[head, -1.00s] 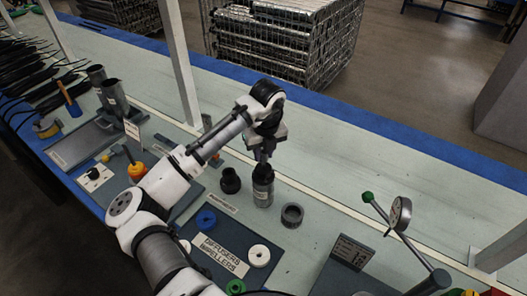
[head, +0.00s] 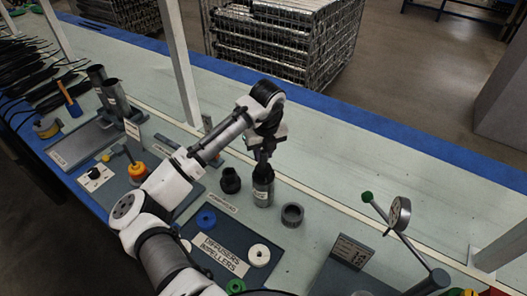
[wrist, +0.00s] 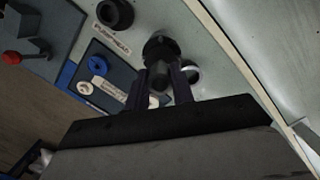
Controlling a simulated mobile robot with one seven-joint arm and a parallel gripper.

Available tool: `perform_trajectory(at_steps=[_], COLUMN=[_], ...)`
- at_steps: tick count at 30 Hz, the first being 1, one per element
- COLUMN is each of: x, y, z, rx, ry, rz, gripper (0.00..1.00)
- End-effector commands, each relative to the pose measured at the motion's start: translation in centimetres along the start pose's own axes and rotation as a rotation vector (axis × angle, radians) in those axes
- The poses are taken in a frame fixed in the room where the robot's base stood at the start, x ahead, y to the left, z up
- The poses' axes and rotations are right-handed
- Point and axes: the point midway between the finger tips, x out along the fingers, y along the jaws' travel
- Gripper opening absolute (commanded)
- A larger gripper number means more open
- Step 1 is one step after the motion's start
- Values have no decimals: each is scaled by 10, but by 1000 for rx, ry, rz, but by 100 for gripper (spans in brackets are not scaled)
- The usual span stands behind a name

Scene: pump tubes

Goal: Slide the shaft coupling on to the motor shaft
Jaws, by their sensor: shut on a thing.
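The motor (head: 263,194) is a silver upright cylinder with a black top, standing on the bench. My gripper (head: 262,156) is directly above it, pointing down. In the wrist view my gripper (wrist: 160,88) is shut on a small dark cylinder, the shaft coupling (wrist: 158,80). The dark round top of the motor (wrist: 160,46) shows just beyond the coupling. The motor shaft is hidden. I cannot tell whether the coupling touches the shaft or sits around it.
A black flanged part (head: 230,181) stands close left of the motor. A dark grey ring (head: 292,215) lies close right. A tray (head: 222,232) with blue, white and green rings is in front. A gauge on a stand (head: 398,215) is at the right. The bench behind is clear.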

Motion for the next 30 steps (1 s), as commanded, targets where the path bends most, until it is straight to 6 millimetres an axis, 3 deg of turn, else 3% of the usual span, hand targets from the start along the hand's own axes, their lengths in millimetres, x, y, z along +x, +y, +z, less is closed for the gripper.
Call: perform_trajectory(at_steps=[30], x=[25], y=[0], z=[-3], rx=[0], ry=[0], rz=[0], gripper=[0])
